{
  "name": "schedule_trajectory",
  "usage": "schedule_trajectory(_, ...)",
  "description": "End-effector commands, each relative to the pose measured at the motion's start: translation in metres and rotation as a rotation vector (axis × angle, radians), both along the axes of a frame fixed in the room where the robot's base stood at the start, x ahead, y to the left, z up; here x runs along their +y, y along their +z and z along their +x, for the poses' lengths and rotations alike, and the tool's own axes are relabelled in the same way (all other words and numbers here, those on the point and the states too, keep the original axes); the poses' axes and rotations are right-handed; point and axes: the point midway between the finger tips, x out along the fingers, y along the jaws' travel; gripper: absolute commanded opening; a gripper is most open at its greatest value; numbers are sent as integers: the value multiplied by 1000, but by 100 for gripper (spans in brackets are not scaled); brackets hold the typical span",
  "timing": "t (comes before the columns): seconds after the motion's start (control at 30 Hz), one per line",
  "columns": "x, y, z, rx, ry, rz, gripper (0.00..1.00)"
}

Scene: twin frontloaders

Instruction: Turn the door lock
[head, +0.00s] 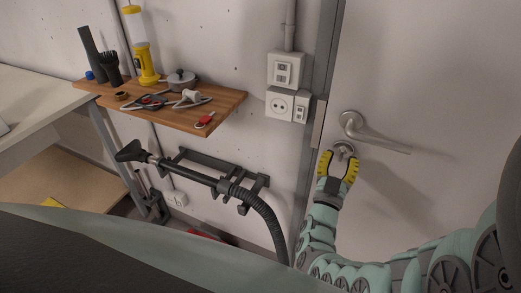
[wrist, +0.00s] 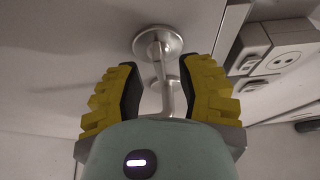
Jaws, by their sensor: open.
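The white door (head: 430,60) carries a silver lever handle (head: 378,135). Just below it is the round silver lock (head: 344,149). My gripper (head: 338,165) is open, with its yellow-and-black fingers on either side of the lock's lower part. The wrist view shows my gripper (wrist: 165,85) with its fingers spread. A round metal plate (wrist: 158,40) lies beyond the fingertips, and slim metal parts run back between the fingers with clear gaps on both sides. I cannot tell whether either finger touches the lock.
A switch and socket box (head: 288,103) is on the wall left of the door frame (head: 325,85). A wooden shelf (head: 225,108) holds tools and a pot. A vacuum hose (head: 262,212) hangs on a wall rack (head: 210,165). The door surface right of the handle is clear.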

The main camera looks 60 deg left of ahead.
Motion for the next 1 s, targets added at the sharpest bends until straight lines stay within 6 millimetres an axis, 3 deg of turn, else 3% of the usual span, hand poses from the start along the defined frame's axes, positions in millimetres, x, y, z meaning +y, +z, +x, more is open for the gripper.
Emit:
schedule_trajectory(0.23, 11, 7, 15, 1, 3, 0, 37)
schedule_trajectory(0.6, 12, 8, 18, 2, 3, 0, 37)
schedule_trajectory(0.63, 12, 8, 18, 2, 3, 0, 42)
schedule_trajectory(1.0, 12, 8, 18, 2, 3, 0, 4)
